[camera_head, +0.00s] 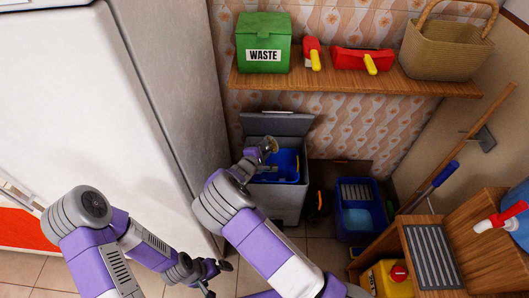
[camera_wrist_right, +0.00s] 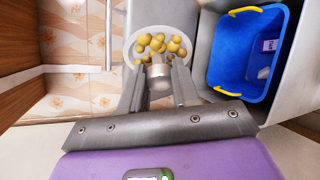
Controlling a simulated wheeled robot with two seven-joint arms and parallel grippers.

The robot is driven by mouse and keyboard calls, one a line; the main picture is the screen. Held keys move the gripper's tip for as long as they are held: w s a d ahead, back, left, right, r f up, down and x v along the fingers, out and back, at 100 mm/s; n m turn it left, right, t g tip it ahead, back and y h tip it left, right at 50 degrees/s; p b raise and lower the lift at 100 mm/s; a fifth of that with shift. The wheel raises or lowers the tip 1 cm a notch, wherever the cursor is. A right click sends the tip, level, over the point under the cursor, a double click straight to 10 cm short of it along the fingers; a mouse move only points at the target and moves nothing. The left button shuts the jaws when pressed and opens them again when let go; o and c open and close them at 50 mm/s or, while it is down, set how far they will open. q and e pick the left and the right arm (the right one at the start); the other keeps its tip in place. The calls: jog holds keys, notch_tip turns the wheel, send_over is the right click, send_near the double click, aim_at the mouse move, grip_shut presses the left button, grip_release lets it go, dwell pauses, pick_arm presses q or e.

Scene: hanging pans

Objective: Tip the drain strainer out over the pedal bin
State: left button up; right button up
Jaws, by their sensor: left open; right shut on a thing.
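The pedal bin (camera_head: 284,205) stands on the floor with its grey lid (camera_head: 279,124) raised. Its blue inner bucket (camera_head: 286,163) also shows in the right wrist view (camera_wrist_right: 243,55), with yellow handles. My right gripper (camera_head: 263,151) is above the bin's left part, near the lid. In the right wrist view its fingers (camera_wrist_right: 158,76) are shut on the metal stem of the drain strainer. The pale round strainer (camera_wrist_right: 142,24) carries several yellowish balls and appears left of the bucket there. My left gripper (camera_head: 215,277) is open and empty, low at the bottom centre.
A wooden shelf (camera_head: 340,84) above the bin holds a green WASTE box (camera_head: 263,43), red items and a basket (camera_head: 442,48). A tall grey cabinet side (camera_head: 175,80) stands left. A blue crate (camera_head: 361,222), a broom handle and a wooden unit crowd the right.

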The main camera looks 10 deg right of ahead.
jog(key=shift+f+n+t+h+b, duration=0.3)
jog(key=shift+t+h+b, duration=0.35)
jog(key=shift+b, duration=0.95)
jog(key=shift+f+n+t+h+b, duration=0.25)
jog(key=shift+t+h+b, duration=0.4)
jog(key=shift+b, duration=1.3)
jog(key=shift+n+t+h, duration=0.25)
jog(key=shift+t+h, duration=0.15)
jog(key=shift+t, duration=0.2)
jog(key=shift+s, duration=0.1)
